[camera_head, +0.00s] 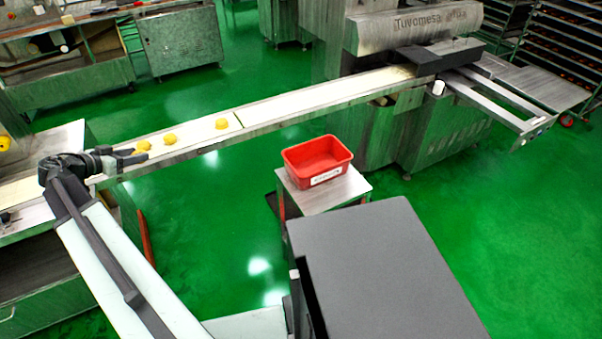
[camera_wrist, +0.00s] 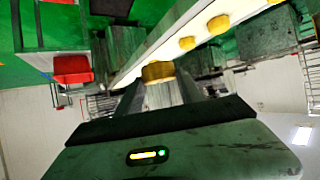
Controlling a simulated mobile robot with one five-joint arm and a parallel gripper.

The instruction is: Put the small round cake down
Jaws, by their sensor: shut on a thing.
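My gripper (camera_head: 136,154) is over the conveyor belt (camera_head: 195,133), at the left in the head view. Its jaws are shut on a small round yellow cake (camera_head: 143,145). In the wrist view the held cake (camera_wrist: 158,71) sits between the fingertips (camera_wrist: 160,88), its lower part hidden. Whether it touches the belt, I cannot tell. Two similar yellow cakes lie apart from it on the belt: one close by (camera_head: 169,139) and one farther along (camera_head: 221,124).
A red bin (camera_head: 318,161) stands on a small metal table (camera_head: 345,190) in front of the belt. The encrusting machine (camera_head: 415,30) is at the belt's far right end. A yellow thing (camera_head: 5,143) is at the far left edge. Green floor (camera_head: 235,225) lies open below the belt.

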